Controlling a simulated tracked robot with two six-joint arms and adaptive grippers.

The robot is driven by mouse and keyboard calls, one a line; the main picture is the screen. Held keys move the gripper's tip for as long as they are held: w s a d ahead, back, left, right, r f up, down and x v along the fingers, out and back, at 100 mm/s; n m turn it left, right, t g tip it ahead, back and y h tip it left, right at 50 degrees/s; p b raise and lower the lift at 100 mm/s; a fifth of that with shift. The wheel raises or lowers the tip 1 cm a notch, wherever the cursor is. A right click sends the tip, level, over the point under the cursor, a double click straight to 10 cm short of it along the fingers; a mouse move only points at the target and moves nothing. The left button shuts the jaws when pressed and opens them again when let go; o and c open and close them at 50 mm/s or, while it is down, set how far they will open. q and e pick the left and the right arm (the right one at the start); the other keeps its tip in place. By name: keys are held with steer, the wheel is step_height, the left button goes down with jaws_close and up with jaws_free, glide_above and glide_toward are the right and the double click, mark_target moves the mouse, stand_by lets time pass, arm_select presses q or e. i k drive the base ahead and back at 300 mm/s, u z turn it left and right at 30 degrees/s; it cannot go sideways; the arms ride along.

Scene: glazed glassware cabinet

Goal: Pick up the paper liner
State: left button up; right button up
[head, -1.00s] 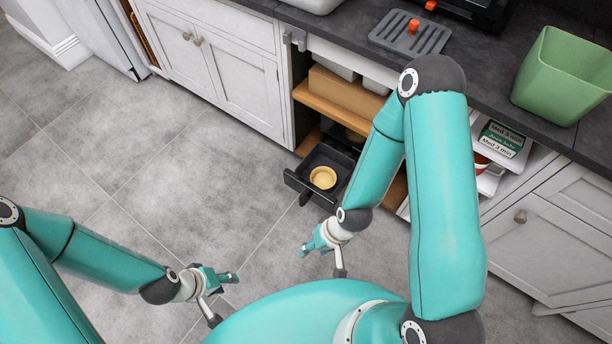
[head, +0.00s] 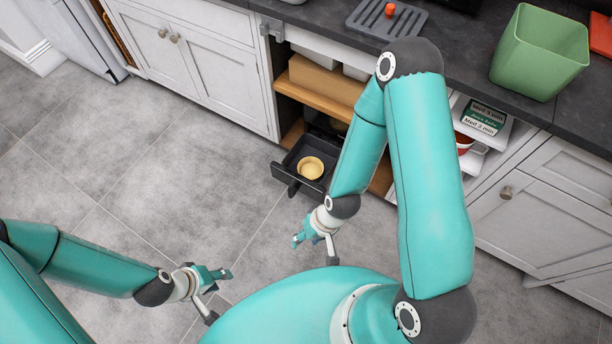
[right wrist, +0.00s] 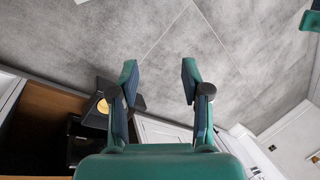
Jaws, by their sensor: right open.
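The paper liner looks like a small round yellow cup (head: 311,168), sitting inside a black pulled-out drawer (head: 289,182) low in front of the cabinet. In the right wrist view, part of the liner (right wrist: 102,106) shows beyond the left finger. My right gripper (head: 315,250) is open and empty, below the drawer in the head view and apart from it. Its two fingers (right wrist: 160,82) are spread with only floor between them in the right wrist view. My left gripper (head: 219,292) looks open and empty, over the floor to the left of the right one.
The open cabinet bay has a wooden shelf (head: 318,93) above the drawer. A dark worktop (head: 455,75) carries a green bin (head: 540,55) and a grey slotted tray (head: 388,20). White cabinet doors (head: 195,60) stand left. The tiled floor (head: 150,170) left of the drawer is clear.

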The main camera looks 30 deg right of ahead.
mark_target(311, 167)
steer(key=u, duration=0.5)
steer(key=k, duration=1.1)
steer(key=u, duration=0.45)
steer(key=i, duration=1.55)
steer(key=z, duration=1.25)
steer(key=i, duration=0.9)
steer(key=z, duration=0.7)
steer(key=k, duration=0.65)
steer(key=z, duration=0.2)
